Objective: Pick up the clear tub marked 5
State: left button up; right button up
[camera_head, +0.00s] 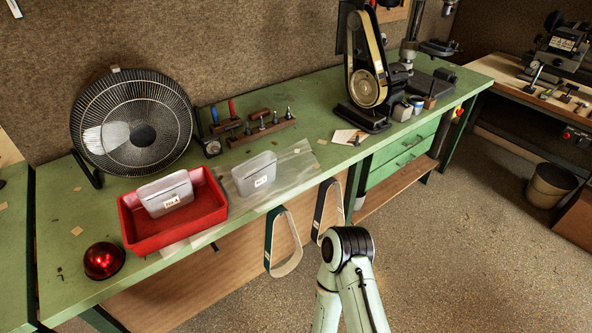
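Two clear, pale tubs with small white labels are on the green bench. One tub (254,175) stands on a clear sheet near the bench's front edge, right of the red tray; its label is too small to read surely. The other tub (165,191) sits tilted in the red tray (176,236), and its label seems to end in a 4. I cannot confirm which is marked 5. One of my arms comes up from the bottom, with a bent joint below and right of the tubs. Neither gripper shows.
A fan (134,122) stands behind the tubs, and a tool rack (262,129) is behind the right tub. A shiny red dome (104,260) is left of the tray. Belts (284,242) hang at the front edge. A belt grinder (367,75) stands further right.

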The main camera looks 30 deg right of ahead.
aim_at(250, 176)
jog(key=z, duration=0.8)
jog(key=l+u, duration=0.2)
jog(key=j, duration=0.1)
